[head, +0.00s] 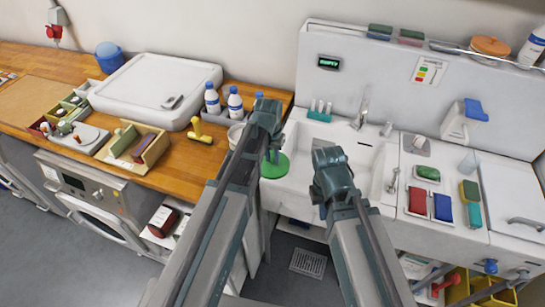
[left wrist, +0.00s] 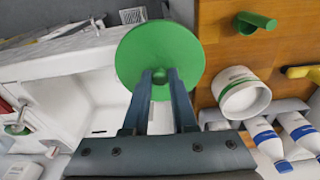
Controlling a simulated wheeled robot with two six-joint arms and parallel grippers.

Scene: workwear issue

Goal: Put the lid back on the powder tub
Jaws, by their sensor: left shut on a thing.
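The green round lid (head: 275,168) is held by its knob in my left gripper (head: 273,156). In the left wrist view the lid (left wrist: 150,40) shows as a disc, with its knob between the two fingertips (left wrist: 160,82). It is over the left side of the sink, apart from the tub. The white powder tub (left wrist: 243,99) stands open and upright on the wooden counter, right of the lid in that view. In the head view the tub (head: 235,134) is partly hidden by my left arm. My right gripper (head: 323,209) is low before the sink; its fingers are mostly hidden.
White bottles with blue caps (head: 212,99) stand beside the tub. A yellow-handled tool (head: 200,134) lies on the counter (head: 185,165). A green cylindrical thing (left wrist: 256,22) shows near the tub. The sink basin (head: 360,160) with its tap (head: 361,114) lies to the right.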

